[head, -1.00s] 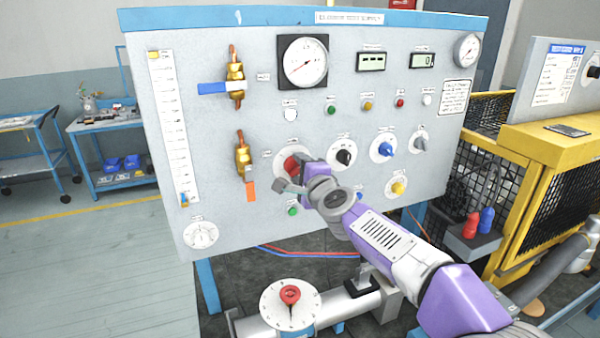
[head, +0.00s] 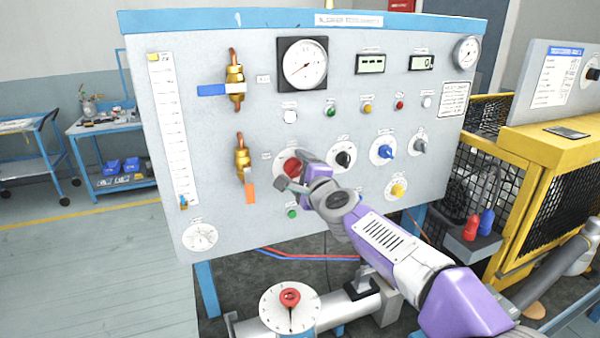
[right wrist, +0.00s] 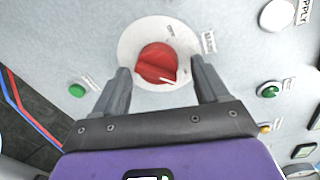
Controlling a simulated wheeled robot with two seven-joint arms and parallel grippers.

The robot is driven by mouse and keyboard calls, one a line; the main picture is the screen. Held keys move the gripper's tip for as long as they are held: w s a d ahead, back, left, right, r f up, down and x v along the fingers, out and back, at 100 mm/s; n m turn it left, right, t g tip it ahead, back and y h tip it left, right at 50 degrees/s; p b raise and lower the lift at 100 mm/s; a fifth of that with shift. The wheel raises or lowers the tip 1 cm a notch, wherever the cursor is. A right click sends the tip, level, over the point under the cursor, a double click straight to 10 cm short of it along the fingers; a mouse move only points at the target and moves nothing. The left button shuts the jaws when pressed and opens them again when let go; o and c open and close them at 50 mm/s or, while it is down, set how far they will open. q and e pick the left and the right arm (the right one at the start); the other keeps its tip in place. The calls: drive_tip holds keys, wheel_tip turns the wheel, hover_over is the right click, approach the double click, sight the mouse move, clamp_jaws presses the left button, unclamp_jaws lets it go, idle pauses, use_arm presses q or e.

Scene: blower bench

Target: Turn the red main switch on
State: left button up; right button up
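The red main switch (head: 292,167) is a red rotary knob on a round pale plate, low on the left-middle of the grey panel. In the right wrist view the red knob (right wrist: 158,64) sits on its white dial plate, with a white pointer mark toward its lower right. My right gripper (head: 284,185) is in front of the switch and partly covers it. In the right wrist view my right gripper (right wrist: 162,80) is open, one finger to each side of the knob's lower part, with gaps between. Whether the fingertips touch the plate is unclear. My left gripper is out of view.
A black knob (head: 344,158), a blue knob (head: 386,151) and a grey knob (head: 420,146) lie to the right. A green button (head: 292,213) is below the switch. An orange-handled valve (head: 250,188) is close on the left. A red-handled dial (head: 290,297) stands below.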

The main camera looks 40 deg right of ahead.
drive_tip(key=p+v, duration=0.1)
drive_tip(key=v, duration=0.6)
drive_tip(key=shift+s, duration=0.3)
drive_tip(key=shift+a, duration=0.1)
idle(0.4)
